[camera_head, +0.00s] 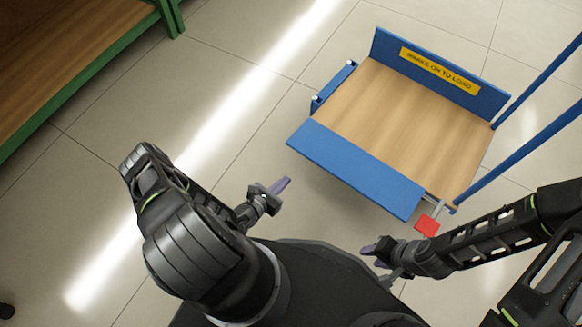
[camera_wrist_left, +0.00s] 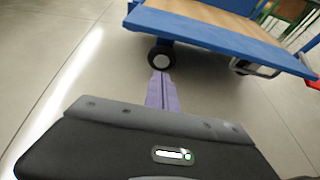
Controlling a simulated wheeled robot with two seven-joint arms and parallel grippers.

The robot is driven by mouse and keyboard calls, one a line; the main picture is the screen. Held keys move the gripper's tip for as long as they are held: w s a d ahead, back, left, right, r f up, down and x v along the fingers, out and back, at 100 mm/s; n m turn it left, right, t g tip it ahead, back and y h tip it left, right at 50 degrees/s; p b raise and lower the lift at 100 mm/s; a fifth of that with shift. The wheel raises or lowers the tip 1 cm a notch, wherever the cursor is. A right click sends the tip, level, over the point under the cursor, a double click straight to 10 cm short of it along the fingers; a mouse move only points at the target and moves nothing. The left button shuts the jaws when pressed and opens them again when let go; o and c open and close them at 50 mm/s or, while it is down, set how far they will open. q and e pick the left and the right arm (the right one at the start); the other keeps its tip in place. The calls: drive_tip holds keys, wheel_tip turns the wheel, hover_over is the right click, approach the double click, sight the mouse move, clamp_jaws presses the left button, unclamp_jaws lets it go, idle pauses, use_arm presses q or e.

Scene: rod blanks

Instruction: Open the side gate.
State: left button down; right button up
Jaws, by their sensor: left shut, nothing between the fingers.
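A cart with a wooden deck (camera_head: 405,115) stands ahead of me. A blue panel (camera_head: 355,168) runs along its near edge; its face shows from above, and I cannot tell its exact tilt. A narrow blue piece with pale knobs (camera_head: 333,87) sits low along the cart's left edge. I cannot tell for certain which of these is the side gate. My left gripper (camera_head: 283,184) is shut and empty, apart from the cart, near its left corner. Its purple fingers (camera_wrist_left: 161,92) point toward the cart's wheel in the wrist view. My right gripper (camera_head: 372,250) is below the cart's near edge; its fingers are unclear.
A blue end panel with a yellow label (camera_head: 440,71) stands at the far side. Blue handle posts (camera_head: 520,155) rise at the right. A red pedal (camera_head: 427,225) sticks out at the near right corner. A green-framed wooden rack (camera_head: 75,60) is at upper left. Floor between is clear.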

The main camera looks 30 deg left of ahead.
use_arm(q)
drive_tip(key=shift+f, duration=0.15)
drive_tip(key=shift+w, duration=0.1)
drive_tip(key=b+x, duration=0.5)
drive_tip(key=x, duration=0.5)
wheel_tip(320, 180, up, 4)
drive_tip(key=shift+p, duration=0.6)
